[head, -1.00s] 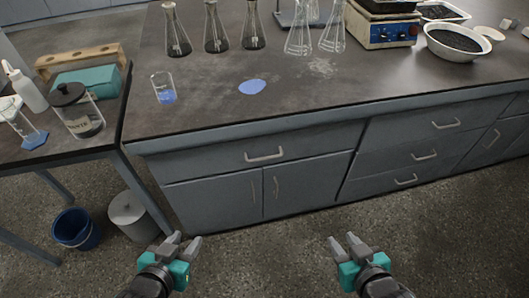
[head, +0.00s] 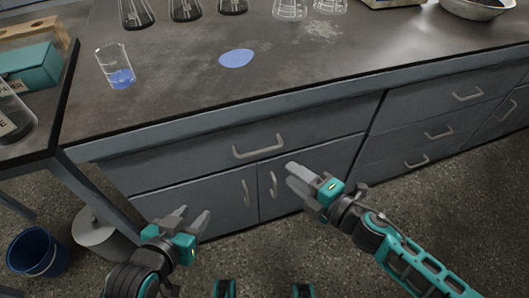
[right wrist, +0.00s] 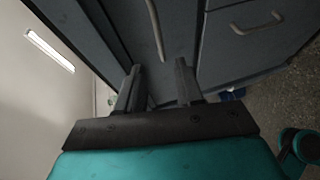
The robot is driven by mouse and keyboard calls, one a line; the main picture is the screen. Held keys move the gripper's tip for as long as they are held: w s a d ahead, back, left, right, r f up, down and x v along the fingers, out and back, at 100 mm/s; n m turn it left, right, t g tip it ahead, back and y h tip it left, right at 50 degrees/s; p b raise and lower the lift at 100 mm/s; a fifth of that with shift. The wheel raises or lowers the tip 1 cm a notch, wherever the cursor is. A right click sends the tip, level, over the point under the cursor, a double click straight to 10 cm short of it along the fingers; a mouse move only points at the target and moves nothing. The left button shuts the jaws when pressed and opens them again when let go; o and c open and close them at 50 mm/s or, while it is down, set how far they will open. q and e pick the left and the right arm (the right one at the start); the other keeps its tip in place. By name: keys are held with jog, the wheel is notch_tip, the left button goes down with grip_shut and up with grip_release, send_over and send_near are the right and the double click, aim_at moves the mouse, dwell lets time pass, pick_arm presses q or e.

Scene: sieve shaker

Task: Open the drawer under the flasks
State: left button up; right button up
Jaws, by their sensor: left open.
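The wide grey drawer (head: 325,121) under the flasks is shut in the bench front, with a pale bar handle (head: 258,146). Several conical flasks (head: 185,9) stand on the bench top above, cut off by the head view's top edge. My right gripper (head: 290,175) is open and empty, below and right of the handle. In the right wrist view the handle (right wrist: 155,28) lies ahead, roughly in line with the gap between the fingers (right wrist: 159,82), apart from them. My left gripper (head: 190,217) is open and empty, low in front of the left cupboard door.
Two cupboard doors with upright handles (head: 273,184) sit below the drawer. A stack of narrower drawers (head: 425,133) is to the right. A beaker of blue liquid (head: 116,66) stands on the bench. A blue bucket (head: 38,252) and a grey bin (head: 103,236) stand on the floor at left.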

jog(key=b+x, duration=0.1)
jog(key=x, duration=1)
jog(key=shift+b, duration=0.35)
jog(key=shift+c, duration=0.2)
jog(key=shift+c, duration=0.7)
grip_shut()
